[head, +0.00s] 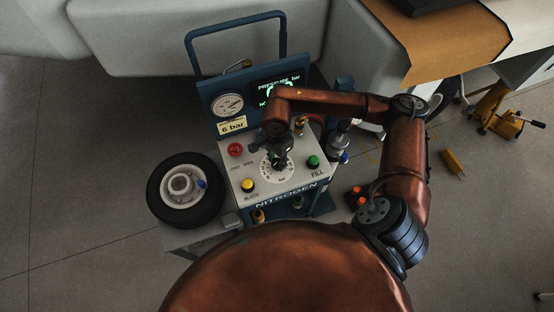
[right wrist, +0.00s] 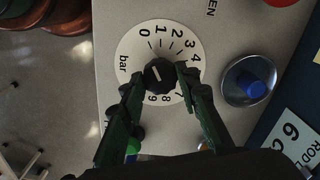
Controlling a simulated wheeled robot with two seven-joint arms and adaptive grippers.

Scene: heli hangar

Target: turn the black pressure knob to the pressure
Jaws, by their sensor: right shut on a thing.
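The black pressure knob (right wrist: 158,74) sits at the centre of a white round dial (right wrist: 133,48) marked in bar. A short white mark shows on the knob; which number it points at is hard to tell. My right gripper (right wrist: 161,79) has its fingers on both sides of the knob, shut on it. In the head view my right gripper (head: 281,157) comes down over the dial (head: 268,174) and hides the knob. The pressure display (head: 266,83) is lit green, its digits partly hidden by my arm. A label (head: 232,126) reads 6 bar. My left gripper is not in view.
A wheel (head: 158,190) lies at left. A blue cap (right wrist: 250,87) shows right of the dial.

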